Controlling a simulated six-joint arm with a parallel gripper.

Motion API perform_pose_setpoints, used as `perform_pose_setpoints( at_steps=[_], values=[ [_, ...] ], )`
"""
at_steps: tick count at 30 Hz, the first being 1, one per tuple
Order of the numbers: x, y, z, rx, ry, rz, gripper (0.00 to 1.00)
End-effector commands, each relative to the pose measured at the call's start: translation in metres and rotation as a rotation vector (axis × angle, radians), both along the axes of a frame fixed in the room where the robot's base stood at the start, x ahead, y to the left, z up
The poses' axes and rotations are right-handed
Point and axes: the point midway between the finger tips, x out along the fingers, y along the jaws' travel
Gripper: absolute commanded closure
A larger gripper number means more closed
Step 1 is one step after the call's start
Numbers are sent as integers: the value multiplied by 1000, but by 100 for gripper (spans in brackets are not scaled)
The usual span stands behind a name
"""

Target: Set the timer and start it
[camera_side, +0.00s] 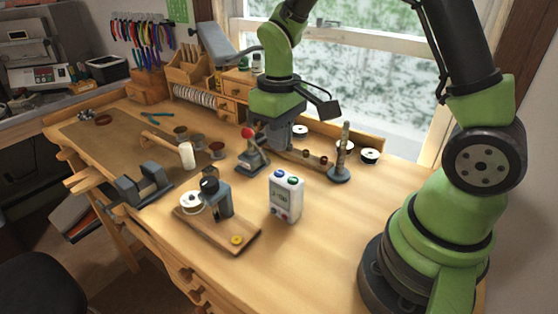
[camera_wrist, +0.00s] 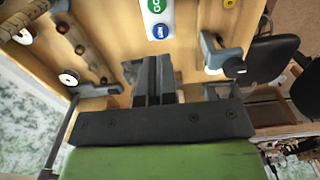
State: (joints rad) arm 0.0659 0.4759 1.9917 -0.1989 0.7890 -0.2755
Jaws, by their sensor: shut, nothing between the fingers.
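The timer (camera_side: 286,204) is a white upright box on the bench, right of centre in the side view. Its front has a grey display (camera_side: 280,200) with digits too small to read for sure, and small buttons below. A green button (camera_side: 293,181) and a blue button (camera_side: 279,174) sit on its top. In the wrist view, the timer's top (camera_wrist: 171,17) is at the upper edge, partly cut off. My gripper (camera_side: 270,148) is shut and empty, above the bench behind the timer and apart from it. Its fingers show in the wrist view (camera_wrist: 152,62), pointing toward the timer.
A device on a wooden board (camera_side: 240,241) stands left of the timer. A red-knobbed press (camera_side: 251,161) is behind, close to my gripper. The bench front right of the timer is clear.

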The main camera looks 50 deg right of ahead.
Motion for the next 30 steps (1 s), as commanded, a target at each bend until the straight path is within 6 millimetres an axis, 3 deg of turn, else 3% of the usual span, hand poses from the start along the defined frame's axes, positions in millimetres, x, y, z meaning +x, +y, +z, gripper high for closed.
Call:
perform_pose_setpoints(
  at_steps=[3, 9, 23, 30],
  values=[
    [-1, 0, -24, 1, 7, 0, 100],
    [-1, 1, -48, 2, 2, 0, 100],
    [0, 1, -55, 2, -2, 1, 100],
    [-1, 0, -73, 0, 3, 1, 100]
  ],
)
